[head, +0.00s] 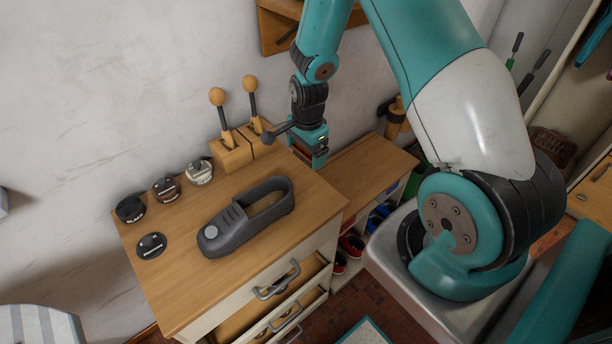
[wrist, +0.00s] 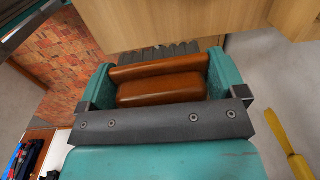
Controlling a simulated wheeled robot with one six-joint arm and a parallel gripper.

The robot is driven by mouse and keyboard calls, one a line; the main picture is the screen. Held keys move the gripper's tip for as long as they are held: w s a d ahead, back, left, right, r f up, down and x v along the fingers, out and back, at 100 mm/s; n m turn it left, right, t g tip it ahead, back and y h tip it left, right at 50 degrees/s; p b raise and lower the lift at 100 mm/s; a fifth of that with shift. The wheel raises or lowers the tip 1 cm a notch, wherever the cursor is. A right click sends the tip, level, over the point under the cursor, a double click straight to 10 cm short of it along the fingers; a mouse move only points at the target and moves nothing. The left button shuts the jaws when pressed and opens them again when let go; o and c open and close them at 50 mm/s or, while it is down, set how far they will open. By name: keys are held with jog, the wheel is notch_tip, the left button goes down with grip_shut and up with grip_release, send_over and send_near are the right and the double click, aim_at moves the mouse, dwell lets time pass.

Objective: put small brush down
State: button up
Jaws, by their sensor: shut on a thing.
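My gripper (head: 308,156) is shut on the small brush, which has a glossy brown wooden body (wrist: 162,88) and dark grey bristles (wrist: 160,54). In the wrist view the brush lies crosswise between the two teal fingers. In the head view it is mostly hidden, with only a brown part showing at the fingertips. My gripper is by the back right corner of the wooden cabinet top (head: 290,240), right of the wooden blocks. I cannot tell whether the brush touches any surface.
A grey hollow holder (head: 240,218) lies on the cabinet top. Several round tins (head: 166,188) stand left of it. Two wooden blocks with ball-topped handles (head: 232,155) stand at the back. A lower wooden shelf unit (head: 365,180) with shoes adjoins on the right. Bare top shows around the holder.

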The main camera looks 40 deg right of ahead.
aim_at(306, 186)
notch_tip(306, 186, down, 11)
jog(key=shift+r+p, duration=0.1)
jog(key=shift+p, duration=0.8)
